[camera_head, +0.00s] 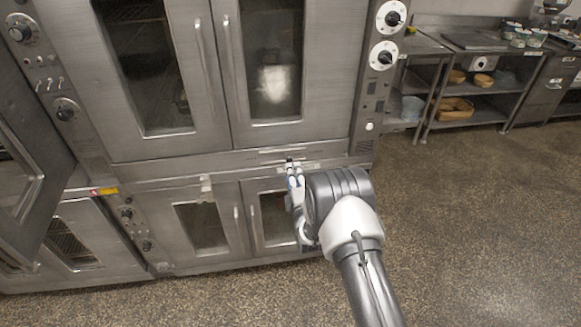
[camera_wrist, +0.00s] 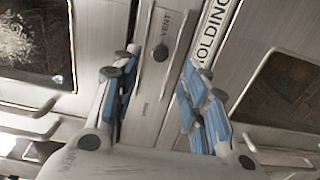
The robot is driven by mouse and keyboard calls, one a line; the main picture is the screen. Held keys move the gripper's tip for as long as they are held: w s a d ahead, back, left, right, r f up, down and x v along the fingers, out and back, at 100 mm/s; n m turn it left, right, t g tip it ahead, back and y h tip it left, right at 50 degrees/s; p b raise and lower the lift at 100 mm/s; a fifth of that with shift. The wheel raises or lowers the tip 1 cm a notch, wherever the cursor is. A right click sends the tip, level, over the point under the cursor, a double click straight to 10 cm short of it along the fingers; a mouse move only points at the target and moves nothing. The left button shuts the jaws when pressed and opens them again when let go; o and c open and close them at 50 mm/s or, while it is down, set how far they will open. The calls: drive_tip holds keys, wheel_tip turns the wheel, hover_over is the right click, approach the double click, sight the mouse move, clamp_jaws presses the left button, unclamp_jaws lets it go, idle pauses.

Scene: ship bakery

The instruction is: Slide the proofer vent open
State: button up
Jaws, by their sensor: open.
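The proofer vent shows in the wrist view as a narrow metal strip (camera_wrist: 152,90) marked VENT, with a small dark round knob (camera_wrist: 160,52) on it. Smaller lettering lies lower on the strip, too blurred to read surely. My gripper (camera_wrist: 160,76) is open, its two blue-padded fingers on either side of the strip, with the knob between and slightly beyond the tips. I cannot tell whether a finger touches it. In the head view my gripper (camera_head: 293,170) is at the band between the upper and lower oven doors, partly covering the vent area.
A HOLDING label (camera_wrist: 213,30) lies right of the strip. Upper glass doors (camera_head: 275,75) and lower doors (camera_head: 210,225) with protruding handles surround the band. An open door (camera_head: 30,170) stands at the left. Steel shelves (camera_head: 470,85) stand back right; floor at right is clear.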

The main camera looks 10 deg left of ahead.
sight(290, 160)
drive_tip(key=b+x, duration=0.1)
drive_tip(key=x, duration=0.5)
clamp_jaws()
idle(0.5)
